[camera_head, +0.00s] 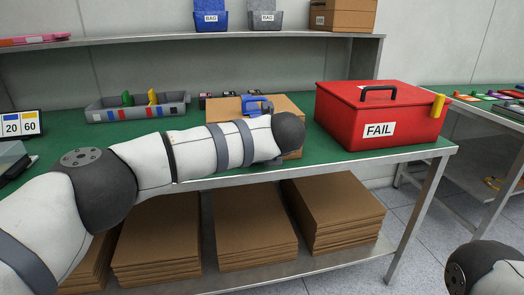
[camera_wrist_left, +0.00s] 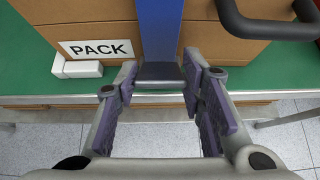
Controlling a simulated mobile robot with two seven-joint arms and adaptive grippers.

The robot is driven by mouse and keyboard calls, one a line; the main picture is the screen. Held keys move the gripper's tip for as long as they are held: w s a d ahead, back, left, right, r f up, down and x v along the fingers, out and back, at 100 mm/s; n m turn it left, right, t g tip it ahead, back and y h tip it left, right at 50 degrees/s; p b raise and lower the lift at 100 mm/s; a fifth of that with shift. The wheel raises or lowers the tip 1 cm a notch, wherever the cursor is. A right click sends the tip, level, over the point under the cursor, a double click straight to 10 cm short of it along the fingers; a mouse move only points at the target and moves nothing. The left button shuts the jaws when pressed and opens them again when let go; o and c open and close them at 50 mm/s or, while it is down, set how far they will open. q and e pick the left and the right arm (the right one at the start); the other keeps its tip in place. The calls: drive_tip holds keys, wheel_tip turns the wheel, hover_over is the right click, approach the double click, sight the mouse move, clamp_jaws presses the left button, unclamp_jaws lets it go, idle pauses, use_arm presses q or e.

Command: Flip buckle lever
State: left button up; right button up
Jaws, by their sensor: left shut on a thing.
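A brown cardboard box (camera_head: 226,106) with a blue strap (camera_wrist_left: 159,30) and a PACK label (camera_wrist_left: 97,49) sits on the green-topped bench. A grey and dark buckle lever (camera_wrist_left: 160,75) crosses the strap at the box's near side. My left gripper (camera_wrist_left: 160,80) has purple-padded fingers on either side of this lever and is shut on it. Blue parts (camera_head: 256,103) show on top of the box. Only a piece of my right arm shows at the lower right; its gripper is out of view.
A red FAIL case (camera_head: 348,121) stands right of the box. A grey tray (camera_head: 107,114) with colored tools lies to the left behind my arm. A dark curved bar (camera_wrist_left: 262,27) is close to the right finger. Flat cardboard stacks (camera_head: 255,235) lie on the lower shelf.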

idle(0.4)
use_arm(q)
drive_tip(key=o, duration=1.2)
drive_tip(key=shift+c, duration=0.2)
drive_tip(key=v, duration=1.2)
drive_tip(key=shift+r, duration=0.1)
